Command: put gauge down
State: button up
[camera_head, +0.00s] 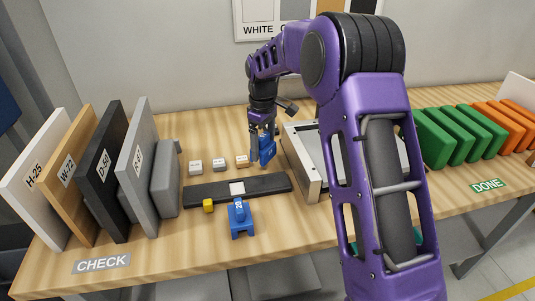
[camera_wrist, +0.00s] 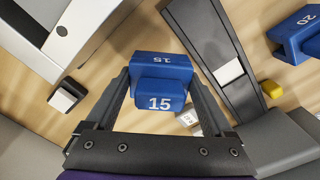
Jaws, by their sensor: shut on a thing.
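My gripper (camera_head: 262,138) is shut on a blue gauge (camera_head: 267,151), held over the table behind the right end of the black bar (camera_head: 270,184). In the wrist view the gauge (camera_wrist: 160,70) is marked 15 and sits between the two fingers of my gripper (camera_wrist: 160,88). Whether its underside touches the table, I cannot tell. A second blue gauge (camera_head: 241,217) stands on the table in front of the bar. In the wrist view this second gauge (camera_wrist: 292,38) is marked 20.
A white piece (camera_head: 237,188) lies on the bar and a yellow block (camera_head: 208,206) sits in front. Several labelled boards (camera_head: 100,170) stand left; a grey-white machine (camera_head: 305,150) is right of my gripper. Small blocks (camera_head: 219,165) line up behind the bar. Green blocks (camera_head: 432,140) stand far right.

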aim_at(263, 154)
jog(key=shift+f, duration=1.8)
jog(key=shift+f, duration=0.1)
jog(key=o, duration=1.2)
